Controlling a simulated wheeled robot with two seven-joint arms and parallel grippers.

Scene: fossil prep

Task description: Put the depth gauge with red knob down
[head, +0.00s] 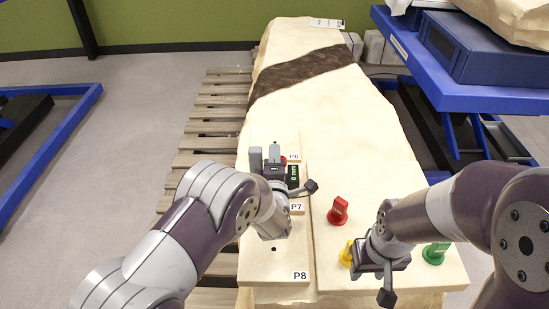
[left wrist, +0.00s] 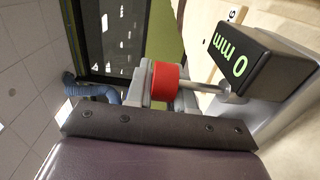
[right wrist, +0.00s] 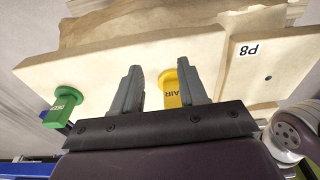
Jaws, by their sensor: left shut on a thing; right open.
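The depth gauge (head: 292,174) is at the strip on the left side of the stone block, by the P6 and P7 labels. In the left wrist view its black display (left wrist: 245,55) reads 0 mm, and its red knob (left wrist: 165,80) sits on a metal rod. My left gripper (head: 278,158) is shut on the depth gauge at the red knob. Whether the gauge's foot touches the strip is hidden. My right gripper (right wrist: 160,90) is open and empty, with the yellow AIR knob (right wrist: 171,88) showing between its fingers.
A red knob-shaped piece (head: 338,210) and a green one (head: 435,252) stand on the block's right part. The P8 label (head: 300,276) marks a hole on the near strip. A blue cart (head: 470,95) stands at the right.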

